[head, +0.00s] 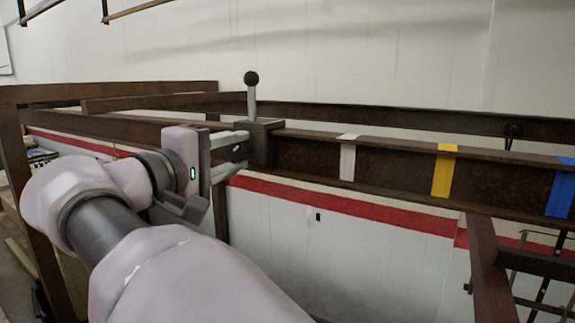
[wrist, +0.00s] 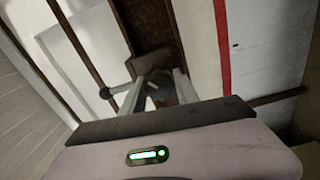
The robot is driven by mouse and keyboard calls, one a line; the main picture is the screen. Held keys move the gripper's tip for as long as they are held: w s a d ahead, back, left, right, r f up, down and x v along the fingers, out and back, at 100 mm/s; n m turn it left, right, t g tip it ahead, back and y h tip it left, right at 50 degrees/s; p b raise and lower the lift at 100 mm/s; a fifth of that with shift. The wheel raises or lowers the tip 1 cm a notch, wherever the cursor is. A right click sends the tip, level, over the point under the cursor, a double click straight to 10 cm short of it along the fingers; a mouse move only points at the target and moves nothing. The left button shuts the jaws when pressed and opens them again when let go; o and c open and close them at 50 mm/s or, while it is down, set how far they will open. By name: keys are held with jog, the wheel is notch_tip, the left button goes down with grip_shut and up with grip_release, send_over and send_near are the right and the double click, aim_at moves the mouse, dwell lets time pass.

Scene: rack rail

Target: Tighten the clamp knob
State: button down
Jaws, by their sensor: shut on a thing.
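The clamp (head: 264,140) is a dark block on the brown steel rail (head: 305,152). A pale lever with a black ball (head: 251,78) stands upright from its top; the ball also shows in the wrist view (wrist: 105,93). The dark clamp knob (head: 237,153) is on the clamp's near left side, partly hidden by the fingers. My gripper (head: 236,151) reaches it from the left, its two pale fingers shut on the knob. In the wrist view the fingers of my gripper (wrist: 163,90) sit on both sides of the knob, against the clamp block (wrist: 150,62).
White (head: 347,158), yellow (head: 444,171) and blue (head: 561,190) bands mark the rail to the right of the clamp. Another brown beam (head: 400,117) runs behind it. A white wall with a red stripe (head: 340,201) is below. The space above the rail is open.

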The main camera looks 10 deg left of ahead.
jog(key=shift+f+m+b, duration=0.1)
jog(key=shift+m+b, duration=1.1)
jog(key=shift+m, duration=0.7)
jog(key=c, duration=0.9)
grip_release()
jog(key=p+v, duration=0.1)
jog(key=v, duration=1.6)
jog(key=shift+s, duration=0.2)
